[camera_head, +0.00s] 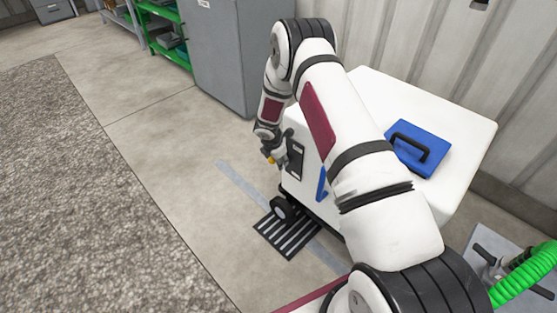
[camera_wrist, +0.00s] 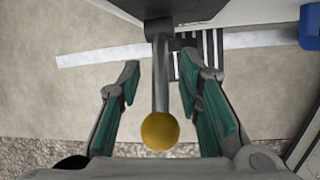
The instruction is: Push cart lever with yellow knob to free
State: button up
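The lever's yellow knob (camera_wrist: 160,131) is a round ball on the end of a grey rod (camera_wrist: 161,80), in the middle of the wrist view. The rod runs up to a dark housing (camera_wrist: 150,8) at the top edge. My gripper (camera_wrist: 160,76) is open, with one green-padded finger on each side of the rod and knob. Gaps show on both sides. In the head view my gripper (camera_head: 277,152) is at the left side of the white cart (camera_head: 460,110), beside a dark panel (camera_head: 295,160). The knob (camera_head: 270,159) shows there as a small yellow spot.
A blue plate with a black handle (camera_head: 420,146) is on the cart's top. A black wheel (camera_head: 283,209) stands by a striped floor grate (camera_head: 288,236). A grey cabinet (camera_head: 232,50) stands behind. The floor to the left is clear. A green hose (camera_head: 525,275) is at lower right.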

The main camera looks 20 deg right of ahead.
jog(key=v, duration=1.1)
jog(key=shift+s+a+r, duration=0.1)
jog(key=shift+r, duration=0.25)
jog(key=shift+r, duration=0.3)
jog(key=s+r+m+g+h, duration=0.1)
jog(key=s+r+m, duration=0.4)
jog(key=s+r, duration=0.65)
jog(key=s+r+m, duration=0.6)
jog(key=r, duration=1)
jog(key=s+a+r+m+y, duration=0.1)
jog(key=s+a+r+m, duration=0.15)
jog(key=s, duration=0.75)
jog(key=s+a+r+m+y, duration=0.1)
jog(key=s+a+m+y, duration=0.2)
jog(key=s, duration=0.7)
jog(key=s+a+r+m, duration=0.2)
jog(key=s+a+m, duration=0.15)
jog(key=s, duration=0.55)
notch_tip(320, 180, up, 21)
jog(key=t+p, duration=0.2)
jog(key=p, duration=1.7)
jog(key=shift+d+t, duration=0.15)
jog(key=shift+t, duration=0.15)
